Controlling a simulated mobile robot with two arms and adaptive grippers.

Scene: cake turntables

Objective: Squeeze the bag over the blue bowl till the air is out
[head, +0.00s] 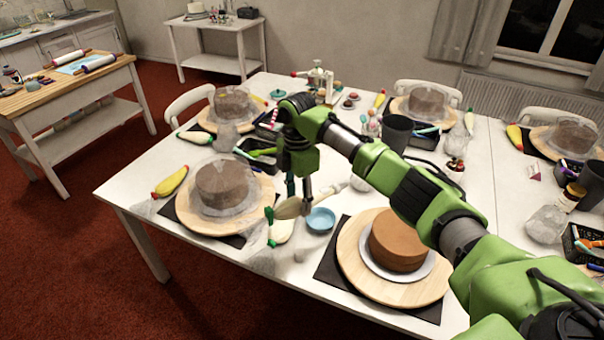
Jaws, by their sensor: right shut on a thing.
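My right gripper (306,196) points down over the table and is shut on a beige piping bag (290,208). The bag lies slantwise across the fingers, its wide part to the left and its thin end up to the right. The small blue bowl (320,221) sits on the table just below and right of the bag, between two turntables. I cannot tell the exact height of the bag over the table or whether its tip is above the bowl. My left gripper is not in view.
A brown cake (398,240) stands on a wooden turntable (352,262) at the right. A plastic-covered cake (222,187) stands at the left. A white bag with green parts (281,232) lies beside the bowl. Dark cups (397,132) and bottles stand behind.

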